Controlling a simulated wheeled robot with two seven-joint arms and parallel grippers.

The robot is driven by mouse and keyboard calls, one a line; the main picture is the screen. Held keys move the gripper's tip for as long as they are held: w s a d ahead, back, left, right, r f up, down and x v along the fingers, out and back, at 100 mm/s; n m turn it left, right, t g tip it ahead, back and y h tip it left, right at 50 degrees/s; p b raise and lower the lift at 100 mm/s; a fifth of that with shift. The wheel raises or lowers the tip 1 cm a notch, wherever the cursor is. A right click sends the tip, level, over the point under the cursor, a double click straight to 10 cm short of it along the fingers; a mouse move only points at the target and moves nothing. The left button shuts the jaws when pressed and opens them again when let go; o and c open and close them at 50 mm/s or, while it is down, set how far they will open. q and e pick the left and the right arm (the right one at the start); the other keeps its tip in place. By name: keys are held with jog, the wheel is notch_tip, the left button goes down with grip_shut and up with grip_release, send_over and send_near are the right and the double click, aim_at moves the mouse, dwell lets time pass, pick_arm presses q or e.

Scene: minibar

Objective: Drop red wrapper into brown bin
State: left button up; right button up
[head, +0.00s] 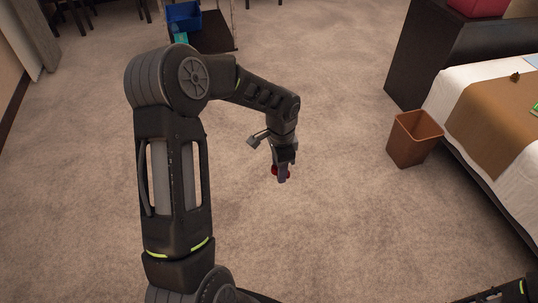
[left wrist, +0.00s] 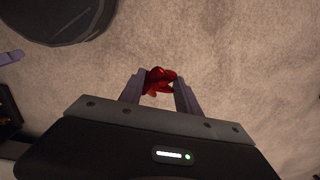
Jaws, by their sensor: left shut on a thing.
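The red wrapper (left wrist: 158,81) is a small, shiny, crumpled piece between the fingertips of my left gripper (left wrist: 158,90). In the head view my left gripper (head: 281,172) points down over the carpet, with the red wrapper (head: 275,171) partly hidden behind a finger. My left gripper is shut on it; its height above the floor is hard to tell. The brown bin (head: 414,138) stands upright and open on the carpet, to the right of my left gripper and apart from it. My right gripper does not show.
A bed (head: 457,87) with a white sheet and brown runner stands right of the bin. A dark cabinet (head: 431,52) stands behind the bin. A blue container (head: 184,17) is on a dark low stand at the back. Open carpet (head: 340,125) lies between my left gripper and the bin.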

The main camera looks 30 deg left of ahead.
pick_arm(q)
jog(key=d+n+p, duration=0.1)
jog(key=d+n, duration=0.1)
jog(key=d, duration=0.1)
jog(key=d+r+n+p, duration=0.1)
jog(key=d+n+p, duration=0.1)
jog(key=d+n, duration=0.1)
jog(key=d+n+p, duration=0.1)
jog(key=d+n, duration=0.1)
jog(key=d, duration=0.3)
jog(key=shift+d+r+n+p, duration=0.15)
jog(key=shift+r+n+p, duration=0.15)
jog(key=shift+p, duration=0.1)
jog(key=shift+d+f, duration=0.1)
jog(key=shift+d, duration=0.2)
jog(key=shift+w, duration=0.15)
